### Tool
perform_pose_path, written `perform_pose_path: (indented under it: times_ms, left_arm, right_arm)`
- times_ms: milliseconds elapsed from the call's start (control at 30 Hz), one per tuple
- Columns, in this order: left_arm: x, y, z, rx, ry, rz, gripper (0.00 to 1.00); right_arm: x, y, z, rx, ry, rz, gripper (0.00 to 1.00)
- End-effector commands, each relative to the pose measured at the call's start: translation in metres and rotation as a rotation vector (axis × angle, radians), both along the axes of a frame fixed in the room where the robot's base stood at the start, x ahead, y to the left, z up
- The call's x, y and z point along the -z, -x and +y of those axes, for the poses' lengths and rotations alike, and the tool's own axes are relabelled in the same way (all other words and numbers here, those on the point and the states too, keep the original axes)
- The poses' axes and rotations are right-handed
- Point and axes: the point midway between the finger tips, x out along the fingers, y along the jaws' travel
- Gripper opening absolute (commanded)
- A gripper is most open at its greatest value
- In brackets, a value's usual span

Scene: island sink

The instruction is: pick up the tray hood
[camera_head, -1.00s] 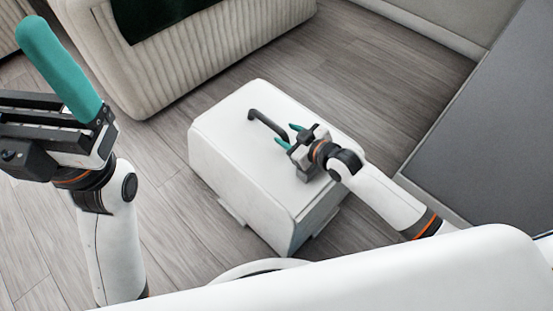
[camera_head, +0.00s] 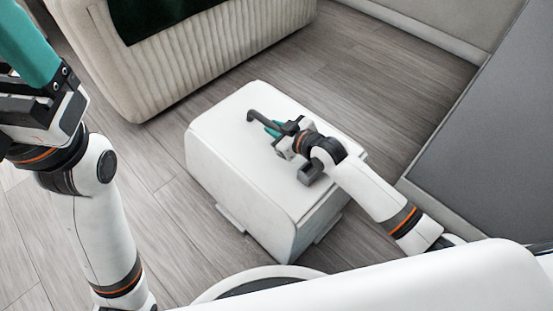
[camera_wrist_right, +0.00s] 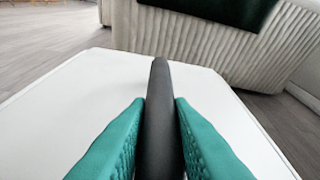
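The tray hood (camera_head: 225,125) is a white, boxy cover with rounded edges and a dark bar handle (camera_head: 263,121) on top. It stands level near the middle of the head view. In the right wrist view its white top (camera_wrist_right: 85,100) fills the lower part, and the handle (camera_wrist_right: 160,100) runs up the middle. My right gripper (camera_head: 275,128) is at the handle, with a teal finger pressed close along each side of it. The gripper hides part of the handle. My left gripper (camera_head: 28,50) is raised at the left edge, far from the hood, partly cut off.
A ribbed, cream-coloured piece of furniture (camera_head: 200,70) with a dark green cloth (camera_head: 160,15) stands behind the hood. A grey surface (camera_head: 490,130) lies at the right. Wooden floor (camera_head: 390,75) is free around the hood.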

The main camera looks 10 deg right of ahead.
Motion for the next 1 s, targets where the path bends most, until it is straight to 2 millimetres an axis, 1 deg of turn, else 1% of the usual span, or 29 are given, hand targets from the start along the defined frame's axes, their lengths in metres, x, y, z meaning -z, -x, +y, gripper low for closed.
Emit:
perform_pose_path:
  times_ms: [67,100,333,467,533,600,667,800,1000]
  left_arm:
    - [0.0,0.0,0.0,0.0,0.0,0.0,1.0]
    - [0.0,0.0,0.0,0.0,0.0,0.0,1.0]
    - [-0.001,0.0,0.0,0.0,0.0,0.0,1.0]
    - [-0.005,0.001,0.0,0.002,0.002,-0.004,1.0]
    - [-0.005,-0.001,0.001,0.002,0.004,0.004,1.0]
    - [0.003,-0.008,0.001,0.002,0.003,0.047,1.0]
    - [0.004,-0.011,0.001,0.002,0.003,0.065,1.0]
    - [0.01,-0.016,0.003,0.005,0.007,0.11,1.0]
    - [0.02,-0.02,0.004,0.009,0.011,0.168,1.0]
  right_arm:
    - [0.0,0.0,0.0,0.0,0.0,0.0,0.0]
    - [-0.004,-0.001,0.0,0.0,-0.004,-0.009,0.0]
    - [-0.005,-0.001,0.0,0.0,-0.004,-0.009,0.0]
    - [-0.012,-0.001,0.0,0.0,-0.004,-0.009,0.0]
    - [-0.018,-0.001,0.0,-0.001,-0.004,-0.009,0.0]
    - [-0.027,-0.001,0.0,0.0,-0.003,-0.01,0.0]
    - [-0.036,-0.001,0.0,-0.001,-0.003,-0.01,0.0]
    - [-0.06,-0.002,0.0,0.0,-0.005,-0.011,0.0]
    - [-0.088,-0.001,0.0,-0.001,-0.004,-0.011,0.0]
